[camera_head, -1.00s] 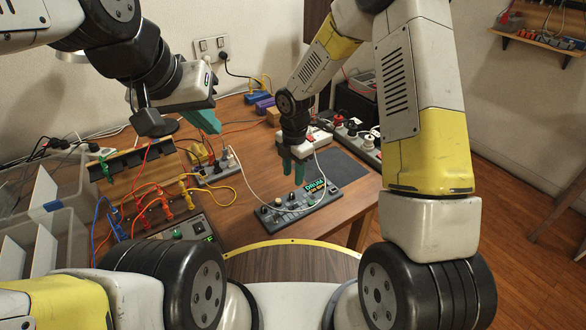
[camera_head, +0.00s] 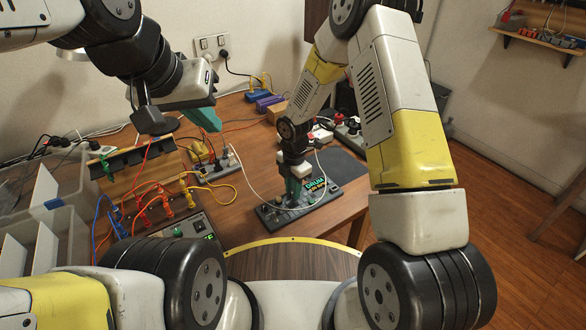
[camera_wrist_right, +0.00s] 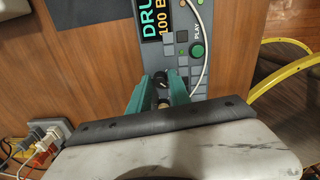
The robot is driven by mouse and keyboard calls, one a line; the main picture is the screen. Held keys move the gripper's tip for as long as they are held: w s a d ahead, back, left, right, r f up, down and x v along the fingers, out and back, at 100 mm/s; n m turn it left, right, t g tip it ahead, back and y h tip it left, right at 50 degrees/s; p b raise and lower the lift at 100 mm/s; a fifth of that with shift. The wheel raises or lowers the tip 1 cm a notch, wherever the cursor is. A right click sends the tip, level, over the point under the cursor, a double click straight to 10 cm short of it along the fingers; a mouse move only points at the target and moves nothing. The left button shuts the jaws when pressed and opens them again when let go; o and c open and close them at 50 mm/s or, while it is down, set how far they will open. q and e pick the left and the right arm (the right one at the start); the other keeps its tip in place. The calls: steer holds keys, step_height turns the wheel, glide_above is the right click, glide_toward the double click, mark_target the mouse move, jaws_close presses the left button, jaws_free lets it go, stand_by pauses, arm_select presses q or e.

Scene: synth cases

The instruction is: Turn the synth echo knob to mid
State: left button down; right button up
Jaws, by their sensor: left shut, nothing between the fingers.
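The small grey synth box (camera_head: 325,199) with a lit display lies on the table near its front edge. It also shows in the right wrist view (camera_wrist_right: 172,52), where the display reads "DRU". My right gripper (camera_head: 292,200) points down over the knob end of this box. In the right wrist view its teal fingers (camera_wrist_right: 162,84) stand apart, on either side of a black knob (camera_wrist_right: 161,79) with a pale mark. I cannot tell whether they touch it, and no knob label is readable. My left gripper (camera_head: 210,122) is shut and empty above the table at the back left.
A white cable (camera_head: 243,180) runs over the table to the box. Patch cables (camera_head: 160,200) and a second device (camera_head: 180,232) lie to the left. A dark mat (camera_head: 342,165) lies behind the box.

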jaws_close()
steer(key=shift+m, duration=0.4)
steer(key=m, duration=0.5)
steer(key=shift+m, duration=0.3)
steer(key=m, duration=0.3)
steer(key=shift+m, duration=0.4)
steer(key=m, duration=0.3)
steer(key=shift+s, duration=0.1)
steer(key=m, duration=0.6)
steer(key=shift+a+m+h, duration=0.1)
steer(key=shift+m+h, duration=0.2)
steer(key=shift+m, duration=0.1)
steer(key=m, duration=0.6)
steer(key=shift+m, duration=0.3)
